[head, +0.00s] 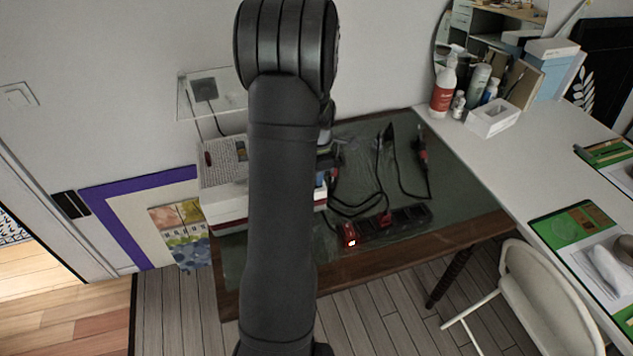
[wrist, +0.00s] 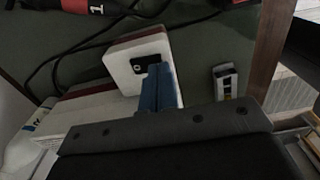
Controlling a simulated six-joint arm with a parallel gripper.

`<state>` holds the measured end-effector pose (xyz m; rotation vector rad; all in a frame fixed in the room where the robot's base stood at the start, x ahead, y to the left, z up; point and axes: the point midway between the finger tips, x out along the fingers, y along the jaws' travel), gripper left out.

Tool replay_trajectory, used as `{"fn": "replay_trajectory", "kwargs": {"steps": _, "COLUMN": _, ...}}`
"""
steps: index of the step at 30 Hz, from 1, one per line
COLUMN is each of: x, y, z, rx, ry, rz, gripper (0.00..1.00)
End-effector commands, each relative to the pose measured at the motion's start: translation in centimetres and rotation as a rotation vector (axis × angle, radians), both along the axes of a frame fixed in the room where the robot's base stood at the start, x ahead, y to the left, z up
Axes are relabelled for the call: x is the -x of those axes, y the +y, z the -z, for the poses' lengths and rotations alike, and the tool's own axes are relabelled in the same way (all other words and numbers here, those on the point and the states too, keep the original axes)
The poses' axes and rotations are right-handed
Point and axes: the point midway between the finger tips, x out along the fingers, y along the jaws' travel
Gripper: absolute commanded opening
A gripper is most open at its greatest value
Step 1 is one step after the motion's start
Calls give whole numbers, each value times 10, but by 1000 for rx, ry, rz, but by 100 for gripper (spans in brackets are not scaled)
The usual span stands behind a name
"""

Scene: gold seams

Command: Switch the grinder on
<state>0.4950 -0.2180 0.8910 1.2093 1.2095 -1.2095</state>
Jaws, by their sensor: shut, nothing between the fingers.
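My gripper (wrist: 157,88) shows in the wrist view as two blue fingers pressed together. The fingertips overlap the face of a white block (wrist: 125,62) with a small black panel (wrist: 139,70); I cannot tell whether they touch it. In the head view my arm hides the gripper and part of the table. A slim black and red tool (head: 421,150) with a cable lies at the back right of the table, possibly the grinder. A black power strip (head: 405,220) has a lit red end (head: 349,236). A red and black part marked 1 (wrist: 92,5) is cut off at the wrist view's top.
Black cables (head: 345,208) loop across the dark table (head: 455,205). A small grey and white piece (wrist: 225,83) lies right of the fingers in the wrist view. A white desk (head: 510,160) with bottles and a tissue box (head: 492,118) adjoins on the right.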

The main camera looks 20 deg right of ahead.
Motion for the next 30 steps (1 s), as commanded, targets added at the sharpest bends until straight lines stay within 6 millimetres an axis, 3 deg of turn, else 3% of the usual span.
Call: {"fn": "replay_trajectory", "kwargs": {"steps": 30, "x": 0, "y": 0, "z": 13, "rx": 0, "ry": 0, "rz": 0, "gripper": 0}}
